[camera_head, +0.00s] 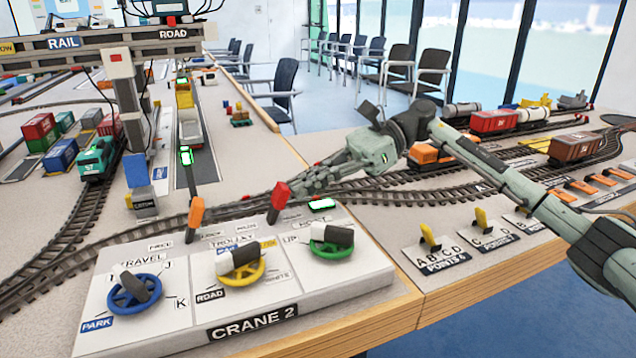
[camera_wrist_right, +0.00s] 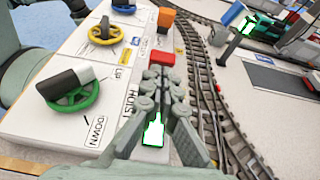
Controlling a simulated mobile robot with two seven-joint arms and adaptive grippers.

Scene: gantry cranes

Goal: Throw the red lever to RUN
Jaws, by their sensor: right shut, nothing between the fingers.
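The red lever (camera_head: 278,200) stands at the back of the CRANE 2 panel (camera_head: 330,290), its handle leaning slightly to the right in the head view. Its red top also shows in the right wrist view (camera_wrist_right: 162,57), just beyond my fingertips. My right gripper (camera_head: 292,186) is shut and empty, its fingertips right beside the red handle. I cannot tell whether they touch it. The lever's RUN mark is not readable. My left gripper is in neither view.
An orange lever (camera_head: 195,213) stands left of the red one. Blue (camera_head: 134,292), yellow (camera_head: 241,266) and green (camera_head: 331,242) handwheels sit on the panel's front. Rail tracks run behind the panel. Yellow points levers (camera_head: 429,236) stand to the right.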

